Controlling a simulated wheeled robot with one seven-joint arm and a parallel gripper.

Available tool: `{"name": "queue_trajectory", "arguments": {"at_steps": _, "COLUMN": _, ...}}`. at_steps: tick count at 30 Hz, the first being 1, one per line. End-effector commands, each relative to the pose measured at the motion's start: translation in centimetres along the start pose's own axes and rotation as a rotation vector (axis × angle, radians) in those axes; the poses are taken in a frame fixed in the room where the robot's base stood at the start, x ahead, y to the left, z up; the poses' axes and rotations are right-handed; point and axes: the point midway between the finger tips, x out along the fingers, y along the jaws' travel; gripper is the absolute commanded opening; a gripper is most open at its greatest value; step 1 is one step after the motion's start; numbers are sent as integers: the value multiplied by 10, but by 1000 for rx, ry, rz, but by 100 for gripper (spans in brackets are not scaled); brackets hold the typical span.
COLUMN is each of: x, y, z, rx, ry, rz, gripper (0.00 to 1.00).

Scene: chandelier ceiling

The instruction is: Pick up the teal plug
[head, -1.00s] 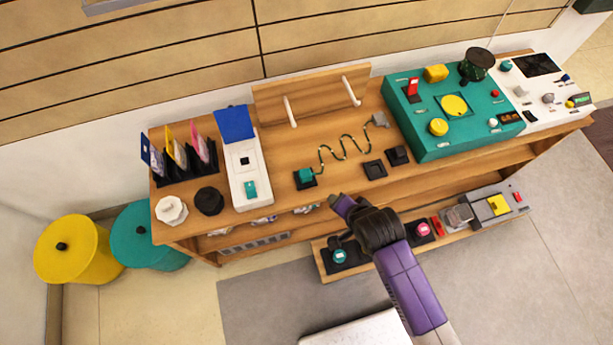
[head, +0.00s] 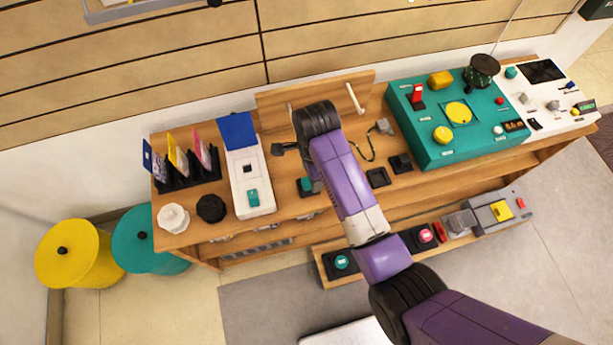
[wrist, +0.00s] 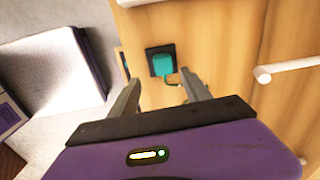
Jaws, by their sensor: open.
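The teal plug (head: 305,184) sits on a small black base near the front edge of the wooden bench, right of the white device. In the wrist view the teal plug (wrist: 162,65) shows from above, with a dark green cable curving from its lower right side. My gripper (wrist: 160,88) is open and empty. Its two grey fingers show below the plug in the wrist view, one to each side of it, apart from it. In the head view my arm hides part of the cable and comes close to the plug's right side.
A white device with a teal switch (head: 252,197) stands left of the plug. Two black square sockets (head: 377,177) lie to its right. A wooden rack with pale pegs (head: 355,97) stands behind. A lower shelf (head: 330,280) juts out in front.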

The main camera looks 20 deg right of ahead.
Motion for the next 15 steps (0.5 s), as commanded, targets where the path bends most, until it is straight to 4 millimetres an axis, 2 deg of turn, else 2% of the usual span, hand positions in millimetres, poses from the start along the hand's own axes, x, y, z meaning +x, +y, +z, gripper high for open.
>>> {"name": "queue_trajectory", "arguments": {"at_steps": 2, "x": -8, "y": -4, "z": 4, "rx": 34, "ry": 0, "rz": 32, "gripper": 56}}
{"name": "queue_trajectory", "arguments": {"at_steps": 5, "x": -9, "y": -4, "z": 6, "rx": 56, "ry": 1, "rz": 55, "gripper": 56}}
{"name": "queue_trajectory", "arguments": {"at_steps": 15, "x": 23, "y": -2, "z": 6, "rx": 59, "ry": 2, "rz": 59, "gripper": 56}}
